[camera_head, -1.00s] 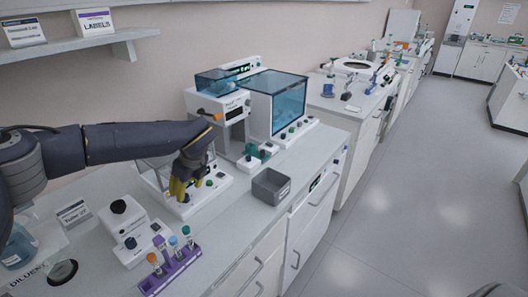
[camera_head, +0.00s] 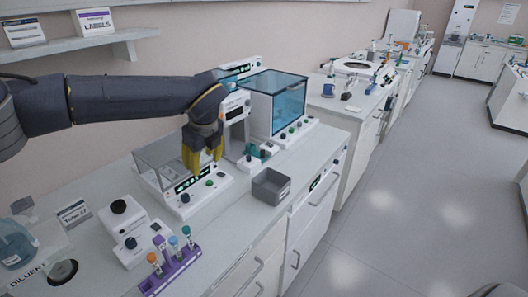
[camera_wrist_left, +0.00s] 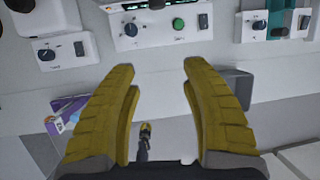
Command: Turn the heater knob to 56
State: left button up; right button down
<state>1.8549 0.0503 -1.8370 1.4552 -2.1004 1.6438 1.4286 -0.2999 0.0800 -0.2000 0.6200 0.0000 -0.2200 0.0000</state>
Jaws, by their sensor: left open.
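My left gripper (camera_head: 203,165) is open and empty, pointing down above the front panel of a white instrument with a clear cover (camera_head: 153,158). This panel has a lit display, a black knob (camera_head: 185,198) and a green button (camera_head: 208,184). In the left wrist view, my yellow fingers (camera_wrist_left: 158,68) stand apart, and the black knob (camera_wrist_left: 131,29) and green button (camera_wrist_left: 178,24) lie beyond the fingertips, untouched. Other knobs show on the units to the left (camera_wrist_left: 46,55) and right (camera_wrist_left: 258,25). No label legible here tells which is the heater knob.
A grey open bin (camera_head: 270,187) stands near the bench's front edge. A purple rack with several tubes (camera_head: 170,265) and a small white unit (camera_head: 125,225) are at the front left. A blue-glass box (camera_head: 278,100) stands behind to the right.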

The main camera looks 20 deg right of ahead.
pick_arm(q)
jog(key=s+d+r+m+g+h, duration=0.1)
jog(key=s+d+r+h, duration=0.1)
jog(key=d, duration=0.5)
jog(key=s+d+r+m+g+h, duration=0.1)
jog(key=s+d+g+h, duration=0.1)
jog(key=s+d+h, duration=0.3)
jog(key=shift+s+d+r+h, duration=0.35)
jog(key=shift+d+h, duration=0.35)
jog(key=shift+d, duration=1)
jog(key=n+t+y, duration=0.2)
jog(key=t+y, duration=0.1)
jog(key=y, duration=0.7)
send_near(186, 196)
jog(key=x, duration=1)
